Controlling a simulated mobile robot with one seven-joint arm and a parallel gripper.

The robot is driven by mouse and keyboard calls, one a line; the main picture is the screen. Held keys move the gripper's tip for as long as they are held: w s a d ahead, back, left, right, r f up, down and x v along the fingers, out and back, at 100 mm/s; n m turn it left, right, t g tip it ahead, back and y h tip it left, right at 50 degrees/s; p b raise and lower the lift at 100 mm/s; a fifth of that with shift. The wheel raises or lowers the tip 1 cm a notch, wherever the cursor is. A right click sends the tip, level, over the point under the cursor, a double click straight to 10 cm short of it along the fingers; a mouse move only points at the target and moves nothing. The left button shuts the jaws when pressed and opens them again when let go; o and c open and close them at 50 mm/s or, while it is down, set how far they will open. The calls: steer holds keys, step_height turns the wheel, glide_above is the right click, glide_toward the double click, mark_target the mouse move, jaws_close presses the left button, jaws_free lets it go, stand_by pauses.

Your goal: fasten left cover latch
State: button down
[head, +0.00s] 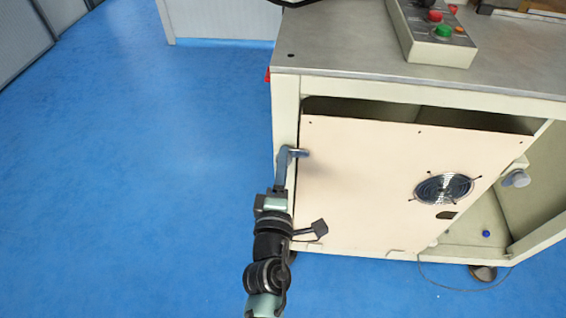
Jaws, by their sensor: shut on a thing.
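The cover is a cream panel (360,185) with a round fan grille (443,188), standing in the front of the machine cabinet. The left cover latch (300,153) shows as a small grey metal piece at the cover's upper left edge, beside the cabinet's left post. My gripper (288,154) reaches up from below along that post and is shut on the latch. The fingers hide part of the latch, and I cannot tell whether it is engaged. A dark gap shows above the cover's top edge, below the tabletop.
The grey tabletop (340,38) overhangs the cover. A control box (440,35) with red and green buttons sits on it. A grey knob (516,178) is on the right side of the cabinet. The blue floor (150,170) to the left is clear.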

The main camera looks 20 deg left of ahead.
stand_by(0.3)
steer(key=shift+c, duration=2.2)
jaws_free()
steer(key=shift+s, duration=0.15)
steer(key=b+v, duration=0.1)
steer(key=v, duration=1.1)
steer(key=shift+s, duration=0.35)
steer(key=shift+d, duration=0.15)
